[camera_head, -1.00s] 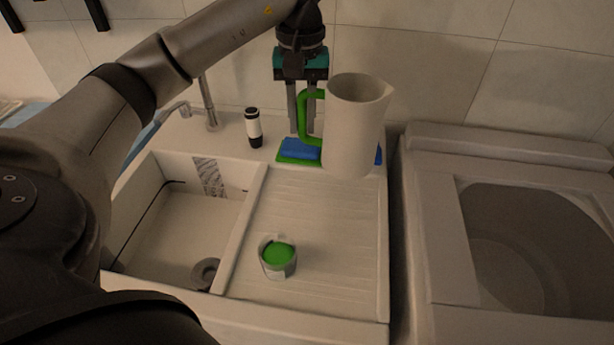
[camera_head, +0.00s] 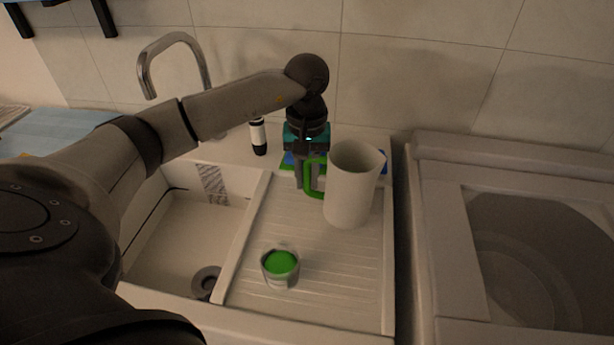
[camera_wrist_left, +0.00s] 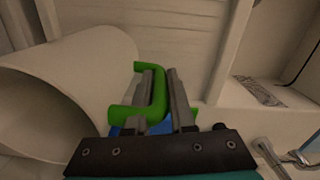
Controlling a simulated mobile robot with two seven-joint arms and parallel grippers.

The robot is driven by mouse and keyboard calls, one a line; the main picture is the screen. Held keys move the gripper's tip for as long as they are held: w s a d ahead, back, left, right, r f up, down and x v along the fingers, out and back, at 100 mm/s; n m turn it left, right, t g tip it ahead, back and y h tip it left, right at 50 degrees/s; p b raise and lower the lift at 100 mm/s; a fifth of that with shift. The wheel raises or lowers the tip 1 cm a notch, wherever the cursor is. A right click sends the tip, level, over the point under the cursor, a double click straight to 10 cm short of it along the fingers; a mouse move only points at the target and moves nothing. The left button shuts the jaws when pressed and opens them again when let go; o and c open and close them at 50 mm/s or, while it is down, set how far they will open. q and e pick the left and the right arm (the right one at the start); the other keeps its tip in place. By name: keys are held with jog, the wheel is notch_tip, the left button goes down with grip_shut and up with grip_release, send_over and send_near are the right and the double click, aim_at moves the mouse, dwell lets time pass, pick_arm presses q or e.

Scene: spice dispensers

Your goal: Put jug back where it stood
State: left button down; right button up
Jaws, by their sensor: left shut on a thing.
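The jug (camera_head: 351,190) is pale with a green handle and looks upright over the ribbed draining board (camera_head: 310,285). My left gripper (camera_head: 307,186) is shut on the jug's green handle, with the jug to its right. In the left wrist view the jug (camera_wrist_left: 60,90) lies at the left and its handle is between the fingers (camera_wrist_left: 160,98). Whether the jug's base touches the board cannot be told. My right gripper is not in view.
A small cup with green contents (camera_head: 281,267) stands on the front of the board. The sink basin (camera_head: 170,245) is at left with a tap (camera_head: 172,45) behind. A black-and-white bottle (camera_head: 258,137) stands behind. A blue and green item (camera_head: 291,160) is partly hidden behind the gripper.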

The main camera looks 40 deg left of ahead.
pick_arm(q)
jog(key=shift+w, duration=0.1)
jog(key=shift+f, duration=0.1)
jog(key=c, duration=0.8)
grip_release()
jog(key=shift+o, duration=0.2)
jog(key=shift+r, duration=0.45)
notch_tip(320, 180, up, 11)
jog(key=shift+r+p, duration=0.2)
jog(key=shift+p, duration=0.5)
